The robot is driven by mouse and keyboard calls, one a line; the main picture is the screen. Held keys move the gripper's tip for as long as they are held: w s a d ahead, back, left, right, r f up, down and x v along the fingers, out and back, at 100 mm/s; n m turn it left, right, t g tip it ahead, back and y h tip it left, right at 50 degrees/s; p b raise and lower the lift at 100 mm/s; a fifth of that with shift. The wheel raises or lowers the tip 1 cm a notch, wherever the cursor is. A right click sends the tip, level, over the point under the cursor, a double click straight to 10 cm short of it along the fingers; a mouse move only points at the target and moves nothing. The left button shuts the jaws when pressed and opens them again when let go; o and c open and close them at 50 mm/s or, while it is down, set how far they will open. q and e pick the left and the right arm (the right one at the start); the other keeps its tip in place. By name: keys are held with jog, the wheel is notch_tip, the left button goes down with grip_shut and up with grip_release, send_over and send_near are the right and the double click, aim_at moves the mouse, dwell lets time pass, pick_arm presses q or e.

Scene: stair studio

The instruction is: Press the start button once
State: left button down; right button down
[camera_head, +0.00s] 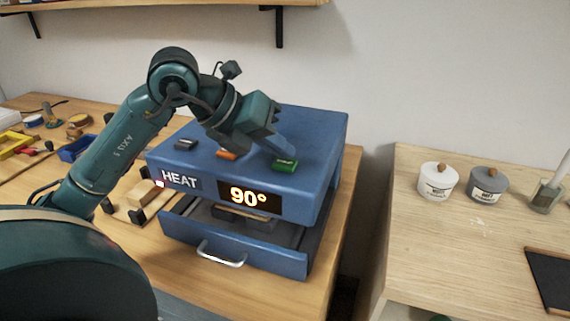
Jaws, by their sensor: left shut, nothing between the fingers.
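A blue machine (325,135) stands on the wooden bench. Its front shows a "HEAT" label (180,180) and a lit display (249,197) reading 90°. On its top are a dark button (186,144), an orange button (227,154) and a green button (285,165) with small lettering too small to read surely. My right gripper is not in view.
A wooden shelf with a bracket (279,27) hangs above. The left bench holds a yellow tool (14,142), a blue bin (77,149) and small wooden parts. A separate table on the right holds a white jar (437,183), a grey jar (487,187) and a dark mat.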

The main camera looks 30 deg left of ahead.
aim_at(278, 164)
pick_arm(q)
jog(key=shift+f+b, duration=0.45)
dwell(0.7)
jog(key=shift+r, duration=0.15)
jog(key=shift+r+p, duration=0.65)
jog(key=shift+r, duration=0.05)
notch_tip(278, 164, up, 5)
jog(key=p, duration=0.4)
dwell(1.0)
